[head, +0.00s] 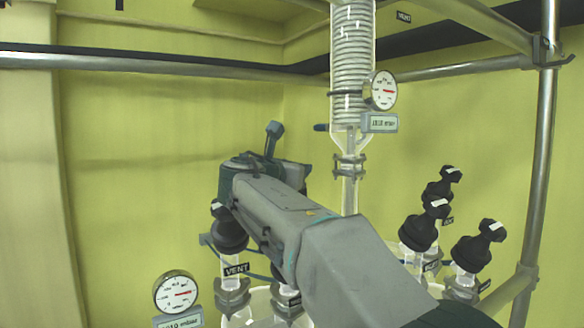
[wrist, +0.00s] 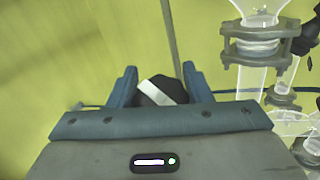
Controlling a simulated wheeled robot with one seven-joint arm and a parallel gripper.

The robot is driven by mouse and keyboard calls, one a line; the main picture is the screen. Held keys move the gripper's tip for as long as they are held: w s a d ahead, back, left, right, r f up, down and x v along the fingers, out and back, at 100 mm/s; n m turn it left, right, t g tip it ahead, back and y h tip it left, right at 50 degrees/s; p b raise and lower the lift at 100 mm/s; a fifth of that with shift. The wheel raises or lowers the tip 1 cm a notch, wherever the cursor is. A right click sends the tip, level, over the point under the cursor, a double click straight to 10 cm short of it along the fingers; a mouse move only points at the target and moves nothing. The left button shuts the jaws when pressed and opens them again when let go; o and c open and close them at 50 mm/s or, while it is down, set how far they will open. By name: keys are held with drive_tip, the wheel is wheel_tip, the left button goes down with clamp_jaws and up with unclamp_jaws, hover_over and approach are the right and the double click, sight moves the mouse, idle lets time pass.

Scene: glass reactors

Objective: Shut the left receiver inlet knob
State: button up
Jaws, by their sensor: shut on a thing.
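In the wrist view, a black knob (wrist: 163,92) with a white bar sits between the two blue fingers of my gripper (wrist: 159,78). The gripper is shut on it. The white bar lies slanted across the knob's top. No label shows on this knob, so I cannot tell from the wrist view which knob it is. In the head view, my arm reaches from the lower right to the upper left, and my gripper's fingertips and grip are largely hidden behind its own body. A black knob (head: 229,230) with a VENT label (head: 236,269) below it stands just under the gripper.
A glass condenser column (head: 352,60) with a gauge (head: 384,90) rises behind my arm. Several black knobs on glass necks, one nearest the right (head: 479,246), stand right of it. Another gauge (head: 176,292) is at lower left. Metal frame pipes (head: 545,150) bound the right side.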

drive_tip(key=o, duration=1)
drive_tip(key=b+v, duration=0.2)
drive_tip(key=v, duration=0.5)
drive_tip(key=shift+s+a, duration=0.15)
drive_tip(key=shift+s, duration=0.15)
